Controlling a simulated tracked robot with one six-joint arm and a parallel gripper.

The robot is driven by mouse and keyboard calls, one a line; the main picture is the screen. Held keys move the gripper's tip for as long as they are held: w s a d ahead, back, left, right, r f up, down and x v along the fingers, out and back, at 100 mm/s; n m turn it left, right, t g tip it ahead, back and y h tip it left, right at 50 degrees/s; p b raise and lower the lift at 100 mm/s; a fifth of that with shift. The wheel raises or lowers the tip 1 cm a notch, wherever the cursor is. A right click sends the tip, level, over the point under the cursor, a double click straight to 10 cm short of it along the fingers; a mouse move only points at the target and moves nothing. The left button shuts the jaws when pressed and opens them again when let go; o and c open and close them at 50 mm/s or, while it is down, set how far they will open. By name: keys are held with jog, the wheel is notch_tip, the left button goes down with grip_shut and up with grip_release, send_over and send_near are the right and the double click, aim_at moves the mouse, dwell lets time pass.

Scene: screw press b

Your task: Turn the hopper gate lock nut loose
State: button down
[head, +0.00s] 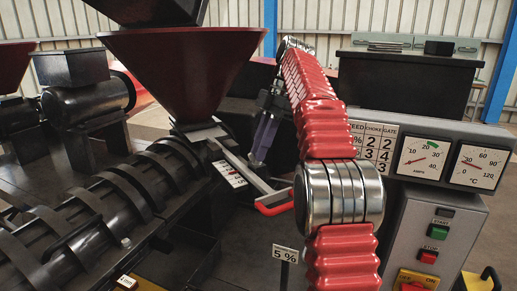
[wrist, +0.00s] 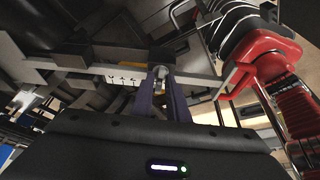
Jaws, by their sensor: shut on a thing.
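The lock nut (wrist: 160,73) shows in the wrist view as a small pale metal piece between the tips of my purple fingers. My gripper (wrist: 161,84) is shut on it. In the head view my gripper (head: 256,158) points down beside the hopper gate slide (head: 243,172), and the nut is hidden there. The gate slide also shows in the wrist view as a long grey bar (wrist: 205,80) running across behind the fingers. Its red handle (head: 275,208) is at the slide's front right end. The dark red hopper (head: 180,70) stands above the gate at the left.
The black ribbed press barrel (head: 110,210) runs below the hopper. A scale plate (head: 229,174) lies along the slide. A control panel with gauges (head: 423,160) and buttons is at the right, close to my red arm.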

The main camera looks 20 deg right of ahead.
jog(key=shift+f, duration=0.25)
jog(key=c, duration=1.9)
grip_release()
jog(key=shift+o, duration=0.2)
jog(key=shift+r, duration=0.15)
